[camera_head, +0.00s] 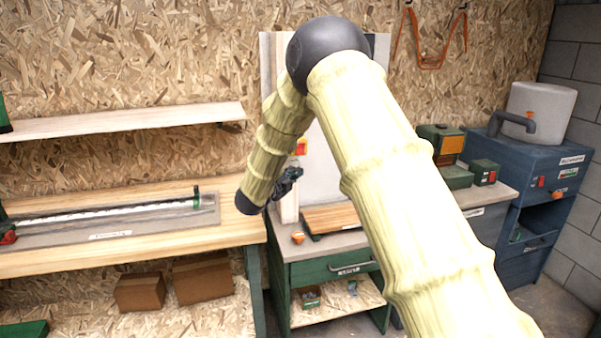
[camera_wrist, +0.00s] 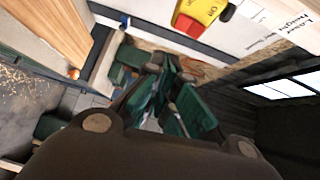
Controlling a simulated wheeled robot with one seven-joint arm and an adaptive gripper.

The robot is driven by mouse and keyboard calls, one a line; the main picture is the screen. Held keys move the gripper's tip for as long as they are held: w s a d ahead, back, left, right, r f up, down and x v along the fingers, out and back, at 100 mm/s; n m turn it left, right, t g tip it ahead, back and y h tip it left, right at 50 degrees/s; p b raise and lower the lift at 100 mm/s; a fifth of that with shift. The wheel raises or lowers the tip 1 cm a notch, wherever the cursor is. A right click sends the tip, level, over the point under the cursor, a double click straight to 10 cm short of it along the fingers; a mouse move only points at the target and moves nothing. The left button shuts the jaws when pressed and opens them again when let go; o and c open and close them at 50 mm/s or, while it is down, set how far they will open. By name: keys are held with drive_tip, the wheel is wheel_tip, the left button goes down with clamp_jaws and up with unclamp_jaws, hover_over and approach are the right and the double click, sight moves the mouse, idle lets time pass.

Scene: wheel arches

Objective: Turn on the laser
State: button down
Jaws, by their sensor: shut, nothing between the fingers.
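A yellow switch box with a red part (camera_wrist: 200,13) sits at the top of the wrist view, on a pale upright surface. It reads "ON" in part, and its upper edge is cut off. In the head view a small orange-red box (camera_head: 300,147) shows on the pale post beside the white panel, just above my gripper. My gripper (camera_head: 290,180) is dark and sits in front of that post, apart from the box. In the wrist view my gripper (camera_wrist: 172,80) has its fingers shut and empty, below the switch box.
A wooden board (camera_head: 330,218) and an orange knob (camera_head: 298,238) are on the bench under my gripper. A wooden table (camera_head: 120,255) with a long rail stands left, under a shelf (camera_head: 120,121). A blue cabinet (camera_head: 540,160) stands right. A printed label (camera_wrist: 285,22) is beside the switch.

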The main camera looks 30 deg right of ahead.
drive_tip(key=shift+v, duration=1.1)
drive_tip(key=shift+f, duration=0.1)
drive_tip(key=shift+f, duration=0.1)
